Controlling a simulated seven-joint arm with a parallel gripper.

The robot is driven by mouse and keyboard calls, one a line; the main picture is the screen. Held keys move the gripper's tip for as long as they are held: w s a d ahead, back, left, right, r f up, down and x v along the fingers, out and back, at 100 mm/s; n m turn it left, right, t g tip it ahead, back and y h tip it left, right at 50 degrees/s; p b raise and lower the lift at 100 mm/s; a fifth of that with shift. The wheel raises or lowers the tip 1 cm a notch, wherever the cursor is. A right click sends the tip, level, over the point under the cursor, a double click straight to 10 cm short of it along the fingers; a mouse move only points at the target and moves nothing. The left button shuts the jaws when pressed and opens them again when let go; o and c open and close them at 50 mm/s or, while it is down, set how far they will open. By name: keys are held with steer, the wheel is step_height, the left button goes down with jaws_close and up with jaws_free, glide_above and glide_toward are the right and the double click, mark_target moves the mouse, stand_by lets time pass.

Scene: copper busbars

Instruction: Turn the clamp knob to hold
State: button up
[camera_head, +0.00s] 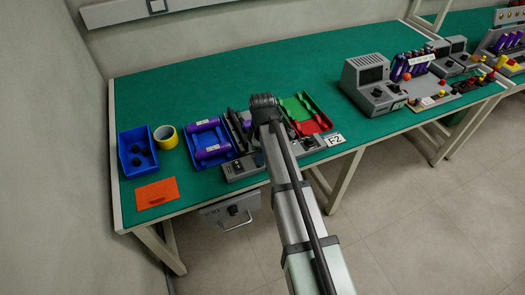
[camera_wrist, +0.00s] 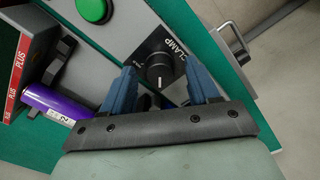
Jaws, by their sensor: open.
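The clamp knob (camera_wrist: 159,72) is a black round knob with a white pointer line on a dark square plate marked CLAMP (camera_wrist: 180,52), set in a grey panel. In the wrist view my gripper (camera_wrist: 160,80) is open, with one blue finger on each side of the knob. I cannot tell whether the fingers touch it. A purple cell (camera_wrist: 58,104) lies at the left of the wrist view, close to a red label reading PLUS (camera_wrist: 18,72). In the head view my arm hides the knob and the gripper.
A green button (camera_wrist: 94,8) sits on the same panel. In the head view, a blue bin (camera_head: 122,165), yellow tape roll (camera_head: 166,137), orange card (camera_head: 156,193) and red-and-green tray (camera_head: 322,122) lie on the green bench. The bench's back middle is clear.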

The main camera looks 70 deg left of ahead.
steer(key=shift+c, duration=0.2)
steer(key=c, duration=1)
steer(key=shift+m, duration=0.3)
steer(key=m, duration=0.3)
steer(key=shift+m, duration=0.4)
steer(key=m, duration=0.4)
steer(key=shift+m, duration=0.3)
steer(key=m, duration=0.8)
steer(key=shift+m, duration=0.6)
